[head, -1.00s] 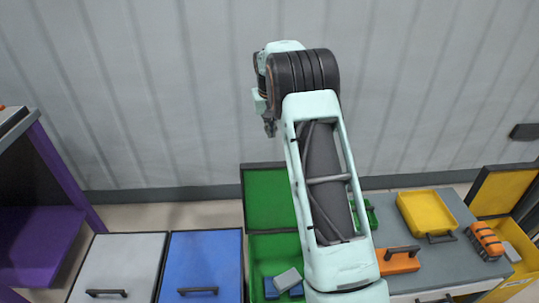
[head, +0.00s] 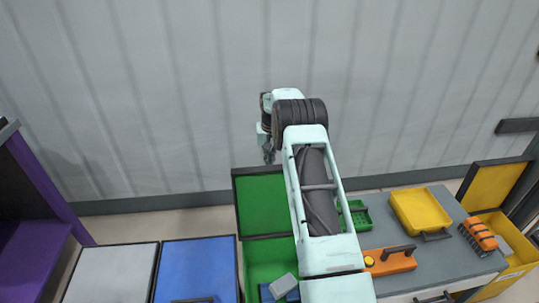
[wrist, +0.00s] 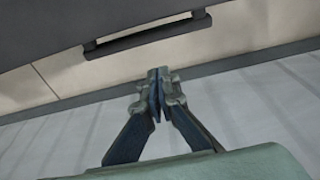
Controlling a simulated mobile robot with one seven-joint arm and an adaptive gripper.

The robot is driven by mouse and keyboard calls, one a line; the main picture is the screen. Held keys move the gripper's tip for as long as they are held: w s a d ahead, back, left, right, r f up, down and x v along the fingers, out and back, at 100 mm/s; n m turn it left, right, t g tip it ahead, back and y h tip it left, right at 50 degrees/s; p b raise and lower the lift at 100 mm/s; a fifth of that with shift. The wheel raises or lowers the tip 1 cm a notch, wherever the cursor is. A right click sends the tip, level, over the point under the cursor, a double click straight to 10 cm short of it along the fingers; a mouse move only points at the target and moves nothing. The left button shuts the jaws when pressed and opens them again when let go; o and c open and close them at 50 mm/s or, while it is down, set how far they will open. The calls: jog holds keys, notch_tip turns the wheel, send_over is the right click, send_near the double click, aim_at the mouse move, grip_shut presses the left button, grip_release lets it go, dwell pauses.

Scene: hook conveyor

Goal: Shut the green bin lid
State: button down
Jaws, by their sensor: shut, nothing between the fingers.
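The green bin (head: 256,252) stands open at the lower middle of the head view. Its lid (head: 262,200) is raised at the back, with the green inner face showing. My gripper (head: 268,158) is shut and empty, just above the lid's top edge in the head view and apparently behind it. In the wrist view my closed fingertips (wrist: 158,76) point at a dark panel with a black handle (wrist: 145,34), which looks like the lid's outer side. A gap shows between fingertips and handle. My arm hides the bin's right part.
A blue lid (head: 196,268) and a grey lid (head: 112,274) lie shut to the left. An open yellow bin (head: 515,270) stands far right. The corrugated wall is behind.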

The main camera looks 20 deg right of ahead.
jog(key=shift+s+a+r, duration=0.15)
jog(key=shift+s+r, duration=0.1)
jog(key=shift+s, duration=0.55)
jog(key=shift+s+a+r, duration=0.15)
jog(key=shift+s+r, duration=0.1)
jog(key=shift+s, duration=0.55)
jog(key=shift+s, duration=0.1)
